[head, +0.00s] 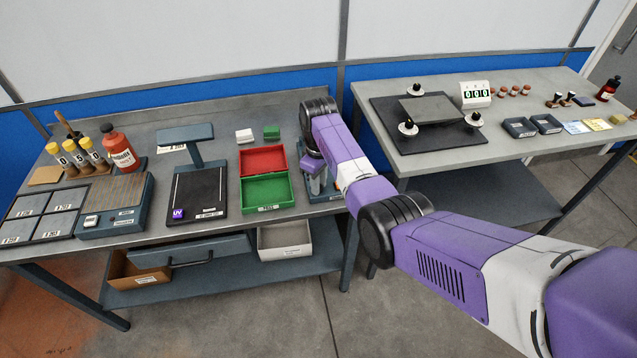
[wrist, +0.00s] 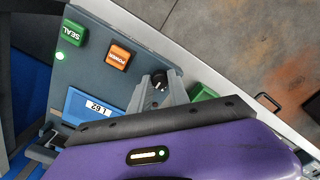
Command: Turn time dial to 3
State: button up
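The time dial (wrist: 160,82) is a small black knob with a pale pointer mark, on a grey-blue control panel (wrist: 88,70) in the wrist view. The number its pointer faces is too small to read. My gripper (wrist: 160,88) has its two grey fingers on either side of the knob; whether they touch it I cannot tell. The panel also carries a green SEAL button (wrist: 72,33), an orange POWER button (wrist: 119,56) and a blue display (wrist: 82,106). In the head view my arm mostly hides this device (head: 330,190), and my gripper (head: 318,184) is down at it.
A red bin (head: 262,160) and a green bin (head: 266,193) stand just left of the device. Further left are a black stand (head: 197,190) and a red bottle (head: 118,148). A second bench (head: 440,150) stands to the right. A small green light (wrist: 61,57) glows near the SEAL button.

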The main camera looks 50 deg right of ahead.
grip_shut()
jog(key=shift+m, duration=0.4)
jog(key=m+p, duration=0.1)
jog(key=m, duration=0.2)
jog(key=shift+r, duration=0.1)
jog(key=m, duration=0.5)
jog(key=shift+w, duration=0.1)
jog(key=o, duration=0.7)
grip_release()
